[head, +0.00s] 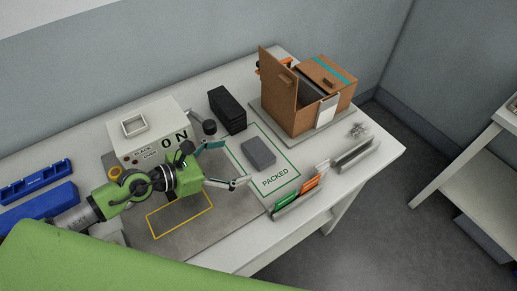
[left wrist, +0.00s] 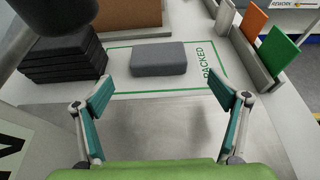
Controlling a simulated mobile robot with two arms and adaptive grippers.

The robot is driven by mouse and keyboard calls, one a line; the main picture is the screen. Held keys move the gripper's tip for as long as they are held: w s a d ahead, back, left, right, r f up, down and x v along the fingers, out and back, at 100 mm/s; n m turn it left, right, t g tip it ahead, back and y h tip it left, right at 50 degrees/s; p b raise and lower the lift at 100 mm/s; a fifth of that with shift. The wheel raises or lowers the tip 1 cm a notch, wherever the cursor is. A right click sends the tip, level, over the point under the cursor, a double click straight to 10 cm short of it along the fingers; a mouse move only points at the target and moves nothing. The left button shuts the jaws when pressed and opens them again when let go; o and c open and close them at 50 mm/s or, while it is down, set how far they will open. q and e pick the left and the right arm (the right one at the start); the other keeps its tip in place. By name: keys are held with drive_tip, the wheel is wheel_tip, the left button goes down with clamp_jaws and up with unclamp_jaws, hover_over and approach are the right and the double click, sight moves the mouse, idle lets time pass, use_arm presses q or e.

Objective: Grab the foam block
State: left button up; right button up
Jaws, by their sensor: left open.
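A grey foam block (head: 258,152) lies flat inside the green-outlined PACKED area (head: 280,179) on the table. In the left wrist view the block (left wrist: 158,59) lies ahead, beyond and between the fingertips. My left gripper (head: 226,163) is open and empty, with its fingers pointing toward the block. In the left wrist view the two fingers (left wrist: 162,94) are spread wide, with bare table between them. They are apart from the block. My right gripper is not in view.
A stack of black blocks (head: 228,110) stands behind the block. A cardboard box (head: 298,96) with a raised flap is at the back right. A holder with green and orange cards (head: 297,195) is at the right front. A white box (head: 150,128) stands beside my left arm.

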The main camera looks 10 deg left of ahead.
sight(249, 155)
use_arm(q)
drive_tip(key=shift+p+x, duration=0.65)
drive_tip(key=shift+x, duration=2.8)
drive_tip(key=shift+a, duration=0.15)
drive_tip(key=c, duration=1)
